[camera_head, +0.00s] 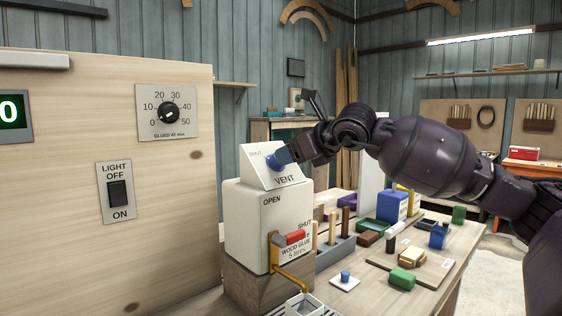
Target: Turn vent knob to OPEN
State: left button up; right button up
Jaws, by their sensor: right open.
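The blue vent knob (273,162) sits on the sloped white VENT panel (258,176) on top of the white glue dispenser (252,235). SHUT is printed at the panel's upper left. The panel's right side is partly hidden by my gripper, and I cannot tell which way the knob points. My right gripper (297,122) reaches in from the right, open. One finger is beside the knob's right side, overlapping it in the picture; the other sticks up above, clear of the panel. I cannot tell whether the finger touches the knob. My left gripper is not in view.
The dispenser has a red lever (295,237) with OPEN and SHUT labels and a brass spout over a small tray. A wooden panel with a dial (168,112) and light switch (119,194) stands at left. Blocks and boxes crowd the bench (452,240) at right.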

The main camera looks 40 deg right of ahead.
aim_at(271, 160)
jog(key=shift+b+x, duration=0.55)
jog(key=shift+x, duration=1.25)
jog(key=c, duration=0.9)
